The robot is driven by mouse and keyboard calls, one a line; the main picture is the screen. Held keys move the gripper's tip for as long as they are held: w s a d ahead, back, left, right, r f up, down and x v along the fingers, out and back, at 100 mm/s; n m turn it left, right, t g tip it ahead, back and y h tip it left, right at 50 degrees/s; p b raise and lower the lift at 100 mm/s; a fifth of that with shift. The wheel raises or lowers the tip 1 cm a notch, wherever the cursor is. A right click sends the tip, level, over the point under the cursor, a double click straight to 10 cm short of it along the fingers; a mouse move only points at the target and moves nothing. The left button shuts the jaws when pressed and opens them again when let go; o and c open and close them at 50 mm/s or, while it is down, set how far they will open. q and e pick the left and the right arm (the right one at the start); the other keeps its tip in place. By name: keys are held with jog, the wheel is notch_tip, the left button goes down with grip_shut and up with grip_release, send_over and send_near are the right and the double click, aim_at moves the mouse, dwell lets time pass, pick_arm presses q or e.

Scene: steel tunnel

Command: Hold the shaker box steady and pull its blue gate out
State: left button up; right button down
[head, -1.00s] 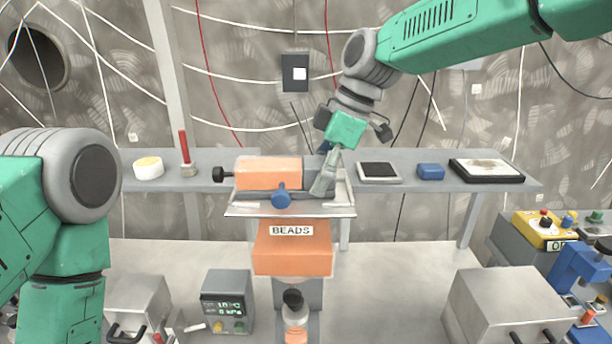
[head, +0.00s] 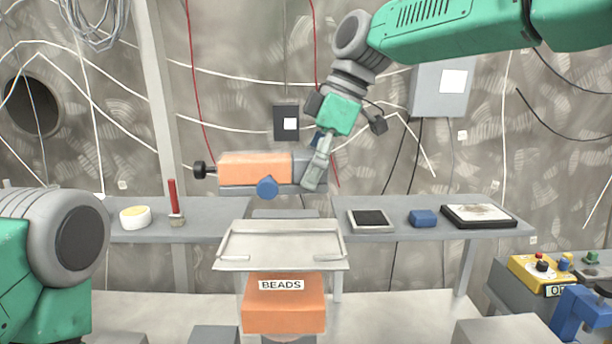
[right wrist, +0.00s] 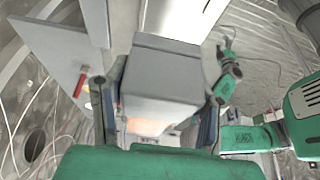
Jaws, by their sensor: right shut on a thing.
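The shaker box (head: 254,168) is an orange and grey box with a black knob (head: 200,170) at its left end. A blue round handle (head: 267,187) shows on its front; I cannot make out the gate plate behind it. My right gripper (head: 317,172) is shut on the box's grey right end and holds it level in the air above the tray (head: 282,240). In the right wrist view the grey end (right wrist: 163,75) sits between both fingers. A green arm end (right wrist: 228,80) there looks like my left one; its jaw state is unclear.
The empty tray stands above an orange BEADS bin (head: 284,308). The shelf behind holds a white dish (head: 135,217), a red-handled brush (head: 174,205), a black-topped plate (head: 371,220), a blue block (head: 423,218) and a black-edged tray (head: 485,216). The air around the box is clear.

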aim_at(309, 242)
jog(key=shift+s+d+f+b, duration=0.1)
jog(key=shift+d+f+b, duration=0.05)
jog(key=shift+f+b, duration=1.15)
jog(key=shift+f, duration=1)
jog(key=shift+d+f+b, duration=0.25)
jog(key=shift+f+b, duration=0.2)
jog(key=shift+f, duration=0.5)
jog(key=shift+d+f+b, duration=0.25)
jog(key=shift+f+b, duration=0.2)
jog(key=shift+f, duration=0.65)
jog(key=shift+s+f, duration=0.1)
jog(key=shift+f, duration=0.5)
jog(key=c, duration=0.6)
grip_release()
jog(key=shift+r, duration=0.1)
